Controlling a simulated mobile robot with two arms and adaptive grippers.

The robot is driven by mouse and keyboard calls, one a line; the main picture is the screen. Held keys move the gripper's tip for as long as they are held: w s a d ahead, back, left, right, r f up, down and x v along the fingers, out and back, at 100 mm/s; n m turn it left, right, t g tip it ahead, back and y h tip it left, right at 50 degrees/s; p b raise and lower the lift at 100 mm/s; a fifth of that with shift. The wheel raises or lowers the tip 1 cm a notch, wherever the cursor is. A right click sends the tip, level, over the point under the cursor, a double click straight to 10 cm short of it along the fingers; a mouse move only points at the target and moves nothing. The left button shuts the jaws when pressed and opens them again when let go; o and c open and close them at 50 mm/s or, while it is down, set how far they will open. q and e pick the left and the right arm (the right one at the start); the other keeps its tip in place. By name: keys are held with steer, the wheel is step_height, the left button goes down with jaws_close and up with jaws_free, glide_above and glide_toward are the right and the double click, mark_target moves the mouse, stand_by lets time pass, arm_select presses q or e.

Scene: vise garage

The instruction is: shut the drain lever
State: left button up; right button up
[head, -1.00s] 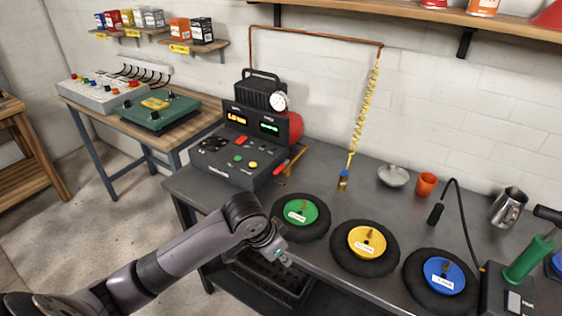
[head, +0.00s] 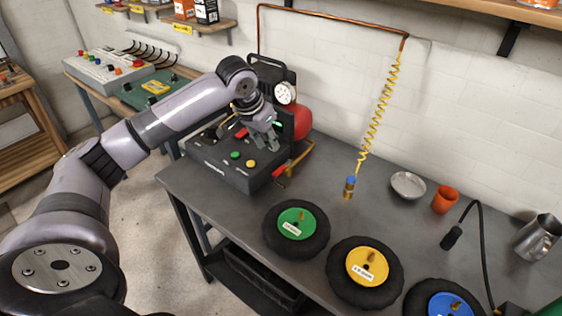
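The compressor unit (head: 238,172) stands at the left end of the grey workbench. At its right side is a red-orange lever (head: 282,169), beside a brass pipe (head: 301,156). I take this to be the drain lever; its exact angle is hard to read at this size. My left gripper (head: 266,147) hangs over the front panel, up and left of the lever and apart from it. It hides part of the panel and displays. Its fingers point down and hold nothing that I can see; their gap is unclear. My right gripper is not in view.
A red tank (head: 302,122) and a round gauge (head: 284,93) stand behind the panel. Wheels with green (head: 297,224) and yellow (head: 367,267) hubs lie at the bench front. A coiled yellow hose (head: 377,118) hangs behind. Bench space right of the lever is clear.

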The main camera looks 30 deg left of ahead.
arm_select(q)
glide_toward(282, 167)
steer(key=x, duration=0.6)
steer(key=shift+w+f, duration=0.2)
steer(key=shift+f, duration=0.05)
steer(key=shift+w+f, duration=0.2)
steer(key=shift+f, duration=0.3)
jaws_close()
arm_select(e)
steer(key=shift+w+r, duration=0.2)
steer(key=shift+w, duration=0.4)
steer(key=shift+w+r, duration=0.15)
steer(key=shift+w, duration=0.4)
arm_select(q)
steer(key=shift+p, duration=0.3)
